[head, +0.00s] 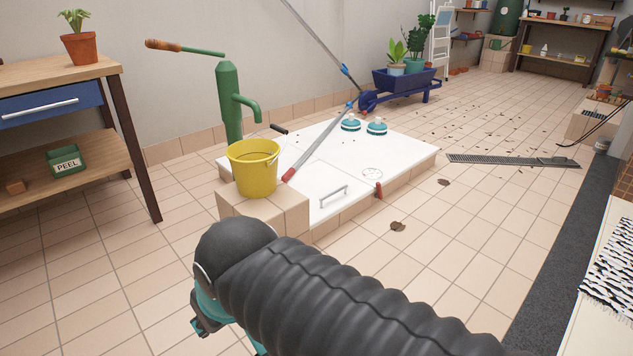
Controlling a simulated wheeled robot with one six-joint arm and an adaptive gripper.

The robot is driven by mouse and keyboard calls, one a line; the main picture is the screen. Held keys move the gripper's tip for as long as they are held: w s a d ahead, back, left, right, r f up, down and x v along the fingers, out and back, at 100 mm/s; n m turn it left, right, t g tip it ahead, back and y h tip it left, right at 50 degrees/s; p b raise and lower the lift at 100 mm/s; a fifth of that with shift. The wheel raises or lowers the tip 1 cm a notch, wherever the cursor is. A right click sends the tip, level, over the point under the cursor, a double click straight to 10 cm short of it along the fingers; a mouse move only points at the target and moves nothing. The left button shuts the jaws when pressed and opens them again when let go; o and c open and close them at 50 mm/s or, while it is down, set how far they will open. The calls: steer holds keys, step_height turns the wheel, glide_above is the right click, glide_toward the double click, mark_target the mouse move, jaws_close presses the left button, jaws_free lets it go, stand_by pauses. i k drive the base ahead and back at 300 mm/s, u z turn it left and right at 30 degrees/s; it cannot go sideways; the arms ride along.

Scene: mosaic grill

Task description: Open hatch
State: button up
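A white hatch (350,165) lies flat and closed on a low tiled plinth in the middle of the head view. A grey bar handle (334,196) sits near its front edge. A small red piece (379,190), perhaps a latch, is at the front edge to the right of the handle. My gripper (203,325) shows only in part at the lower left, below my dark ribbed arm. It is apart from the hatch and nearer the camera. Its fingers are mostly hidden, so its opening does not show.
A yellow bucket (253,167) stands on a tiled block under a green hand pump (230,105). A long grey pole (320,140) with a red end leans across the hatch's left part. Two teal-and-white objects (376,127) rest at its back. Floor in front and right is mostly clear.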

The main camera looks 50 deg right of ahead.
mark_target(330, 191)
steer(key=z, duration=0.35)
steer(key=i, duration=1.05)
steer(key=z, duration=1.45)
steer(key=i, duration=0.5)
steer(key=z, duration=0.55)
